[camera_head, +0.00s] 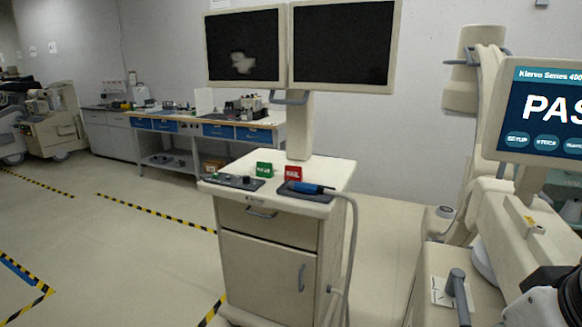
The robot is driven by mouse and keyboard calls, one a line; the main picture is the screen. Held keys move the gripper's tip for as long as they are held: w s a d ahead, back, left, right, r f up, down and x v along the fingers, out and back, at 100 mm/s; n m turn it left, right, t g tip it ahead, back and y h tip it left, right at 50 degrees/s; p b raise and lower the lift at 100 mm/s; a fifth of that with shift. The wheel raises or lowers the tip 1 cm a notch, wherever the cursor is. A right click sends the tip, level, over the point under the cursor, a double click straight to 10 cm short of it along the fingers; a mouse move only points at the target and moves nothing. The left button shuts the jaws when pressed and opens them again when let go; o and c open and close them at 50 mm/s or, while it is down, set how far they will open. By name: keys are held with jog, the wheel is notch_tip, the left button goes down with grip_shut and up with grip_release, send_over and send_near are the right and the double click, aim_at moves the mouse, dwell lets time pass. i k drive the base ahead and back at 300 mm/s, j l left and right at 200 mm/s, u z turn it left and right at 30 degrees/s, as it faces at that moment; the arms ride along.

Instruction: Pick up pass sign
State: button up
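A small green sign (264,169) stands upright on the top of a beige cart (333,172), near its middle. It has pale lettering too small to read surely; a red sign (293,173) stands just right of it. I take the green one for the pass sign. No gripper fingers can be made out; only a white and black part, likely of my own arm, shows at the bottom right corner, well apart from the cart.
Two dark monitors (245,47) rise behind. A machine with a screen (545,110) stands at right. Floor left of the cart is clear.

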aim_at(263, 170)
jog(key=i+j, duration=0.15)
jog(key=j, duration=0.25)
jog(key=i+j+z, duration=0.15)
jog(key=j, duration=0.3)
jog(key=i+j, duration=0.15)
jog(key=j, duration=0.3)
jog(key=i+j+z, duration=0.1)
jog(key=j, duration=0.3)
jog(key=i+j+z, duration=0.1)
jog(key=j, duration=0.35)
jog(key=i+j, duration=0.15)
jog(key=j, duration=0.35)
jog(key=i+j, duration=0.25)
jog(key=i+j+z, duration=0.1)
jog(key=i+j, duration=0.15)
jog(key=j, duration=0.25)
jog(key=i+j, duration=0.2)
jog(key=j, duration=0.15)
jog(key=i+j+z, duration=0.1)
jog(key=i+j, duration=0.15)
jog(key=j, duration=0.15)
jog(key=i+j, duration=0.2)
jog(key=j, duration=0.2)
jog(key=i+j+z, duration=0.1)
jog(key=j, duration=0.3)
jog(key=i, duration=0.1)
